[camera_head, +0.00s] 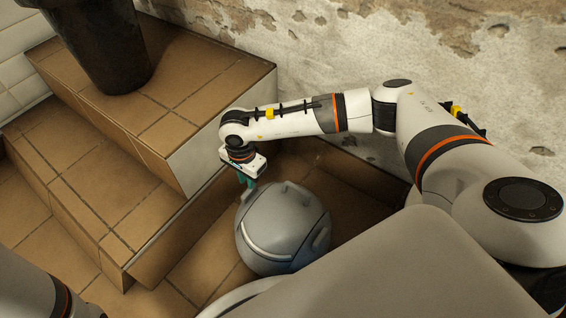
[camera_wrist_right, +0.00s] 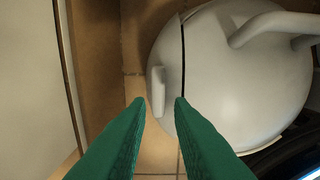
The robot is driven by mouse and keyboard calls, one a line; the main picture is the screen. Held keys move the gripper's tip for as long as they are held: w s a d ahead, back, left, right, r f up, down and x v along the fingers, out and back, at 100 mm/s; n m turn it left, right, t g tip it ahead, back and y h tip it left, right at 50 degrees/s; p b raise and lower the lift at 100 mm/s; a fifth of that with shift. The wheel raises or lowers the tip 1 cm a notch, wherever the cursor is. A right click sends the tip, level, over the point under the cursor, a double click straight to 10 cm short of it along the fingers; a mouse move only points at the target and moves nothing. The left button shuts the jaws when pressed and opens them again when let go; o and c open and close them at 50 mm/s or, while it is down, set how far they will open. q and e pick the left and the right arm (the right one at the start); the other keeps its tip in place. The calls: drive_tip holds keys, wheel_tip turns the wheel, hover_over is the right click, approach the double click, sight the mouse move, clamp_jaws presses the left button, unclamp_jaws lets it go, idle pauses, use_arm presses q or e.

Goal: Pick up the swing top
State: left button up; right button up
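The swing top, a grey dome (camera_head: 283,235) with a curved pale seam and raised handle-like parts, is low in the corner in the head view. In the right wrist view the grey dome (camera_wrist_right: 225,85) fills the right side, with a dark seam and a small upright tab near the fingertips. My right gripper (camera_head: 246,180) is at the dome's upper left edge. Its green fingers (camera_wrist_right: 161,100) are apart, with the tab showing in the gap; I cannot tell whether they touch it. My left arm enters at the lower left, and its gripper is out of view.
Brown tiled steps (camera_head: 110,190) rise on the left, with a dark pot (camera_head: 100,45) on the top one. A worn plaster wall (camera_head: 330,60) stands behind my right arm. The dome sits close to the step's side, and my own body covers the lower right.

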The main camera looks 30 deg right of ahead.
sight(249, 191)
drive_tip(key=shift+f+b, duration=0.35)
drive_tip(key=shift+f, duration=0.1)
wheel_tip(249, 191, down, 5)
drive_tip(key=b, duration=0.4)
drive_tip(key=shift+w+r, duration=0.15)
drive_tip(key=shift+r, duration=0.1)
clamp_jaws()
idle(0.7)
